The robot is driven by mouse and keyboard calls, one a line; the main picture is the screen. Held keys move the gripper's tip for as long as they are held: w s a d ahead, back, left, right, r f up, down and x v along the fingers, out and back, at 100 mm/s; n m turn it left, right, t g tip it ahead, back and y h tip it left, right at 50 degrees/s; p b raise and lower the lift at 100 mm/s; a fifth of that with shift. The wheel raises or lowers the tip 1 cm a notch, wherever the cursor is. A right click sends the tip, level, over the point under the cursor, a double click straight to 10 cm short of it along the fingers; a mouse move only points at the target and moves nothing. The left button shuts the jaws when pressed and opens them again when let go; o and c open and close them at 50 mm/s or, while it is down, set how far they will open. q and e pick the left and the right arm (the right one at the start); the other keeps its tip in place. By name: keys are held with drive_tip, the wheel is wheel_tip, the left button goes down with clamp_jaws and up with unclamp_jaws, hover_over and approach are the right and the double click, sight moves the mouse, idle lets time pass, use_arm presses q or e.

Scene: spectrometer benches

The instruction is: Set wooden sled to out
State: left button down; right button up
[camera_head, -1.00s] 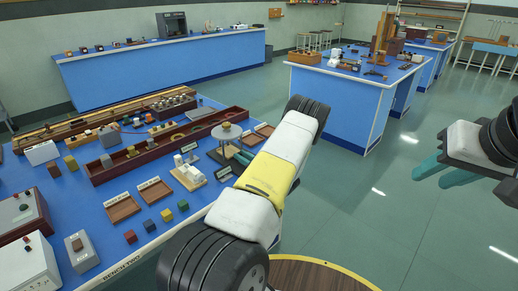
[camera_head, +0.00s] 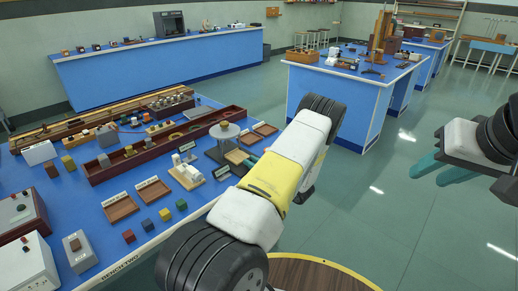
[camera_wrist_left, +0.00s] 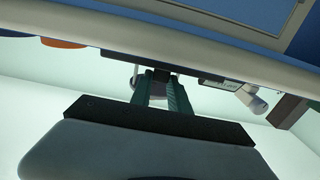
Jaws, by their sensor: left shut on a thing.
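A tan wooden piece that looks like the wooden sled (camera_head: 237,156) shows beside the dark stand with the round grey plate (camera_head: 225,130) on the left bench. My left gripper (camera_head: 250,162) is at its right end, partly hidden by my own forearm. In the left wrist view the teal fingers (camera_wrist_left: 161,88) are close together on a small dark part that I cannot make out clearly. The contact is too small to see well. My right gripper (camera_head: 436,172) is open and empty over the floor at the right.
The near bench (camera_head: 85,195) holds trays, coloured cubes and a long dark red box (camera_head: 165,145) left of the stand. A white model on a base (camera_head: 187,172) stands close to the stand's left. Another blue bench (camera_head: 335,100) stands behind my arm. The floor at right is clear.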

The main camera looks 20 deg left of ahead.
use_arm(q)
drive_tip(key=shift+v, duration=1.95)
drive_tip(key=c, duration=1.2)
unclamp_jaws()
drive_tip(key=shift+c, duration=0.2)
drive_tip(key=shift+d, duration=0.15)
drive_tip(key=v, duration=0.7)
drive_tip(key=shift+s+d, duration=0.2)
drive_tip(key=shift+d, duration=0.1)
